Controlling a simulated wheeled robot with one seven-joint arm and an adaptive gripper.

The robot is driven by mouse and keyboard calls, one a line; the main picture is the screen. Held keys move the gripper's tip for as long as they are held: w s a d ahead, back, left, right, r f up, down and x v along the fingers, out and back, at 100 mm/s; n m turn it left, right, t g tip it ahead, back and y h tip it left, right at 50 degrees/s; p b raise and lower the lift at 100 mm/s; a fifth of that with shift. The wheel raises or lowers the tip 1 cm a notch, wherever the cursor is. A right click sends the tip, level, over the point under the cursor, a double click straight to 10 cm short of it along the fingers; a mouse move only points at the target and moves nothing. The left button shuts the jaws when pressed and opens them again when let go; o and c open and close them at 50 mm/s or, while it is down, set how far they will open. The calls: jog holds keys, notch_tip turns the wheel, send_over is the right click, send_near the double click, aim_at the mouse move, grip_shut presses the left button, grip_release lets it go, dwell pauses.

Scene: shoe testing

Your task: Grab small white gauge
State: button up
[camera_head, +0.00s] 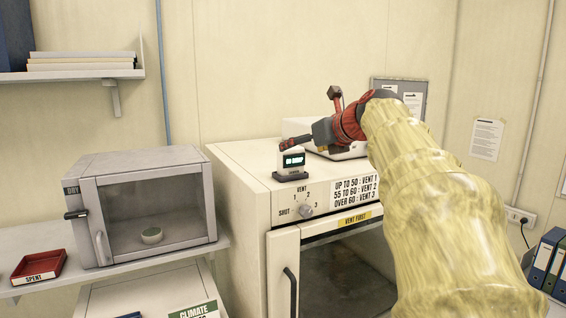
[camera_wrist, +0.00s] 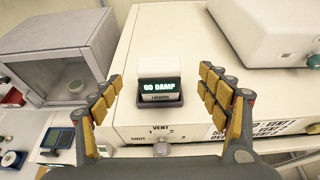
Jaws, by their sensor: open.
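The small white gauge (camera_head: 292,160) stands upright in a dark base on top of the white cabinet (camera_head: 235,158), near its front edge. In the wrist view the gauge (camera_wrist: 159,83) has a dark display reading "60 DAMP" and a label below it. My gripper (camera_head: 287,143) is at the gauge, seen from the side in the head view. In the wrist view my gripper (camera_wrist: 161,80) is open, with yellow-padded fingers to the left and right of the gauge. Gaps show on both sides, and nothing is held.
A vent knob (camera_head: 306,211) is on the cabinet front below the gauge. A white box (camera_wrist: 265,32) stands behind to the right on the cabinet top. A grey glass-fronted box (camera_head: 150,205) and a red "SPENT" tray (camera_head: 38,267) are on the left shelf.

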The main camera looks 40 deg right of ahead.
aim_at(294, 149)
jog(key=p+x, duration=0.1)
jog(key=x, duration=0.6)
jog(key=shift+w+f+p, duration=0.25)
jog(key=shift+w+p, duration=0.05)
jog(key=shift+p, duration=0.05)
jog(key=shift+s+a, duration=0.1)
jog(key=shift+s, duration=0.15)
jog(key=shift+c, duration=0.2)
jog(key=shift+w, duration=0.15)
jog(key=c, duration=1.3)
jog(key=shift+c, duration=0.5)
jog(key=shift+r, duration=0.2)
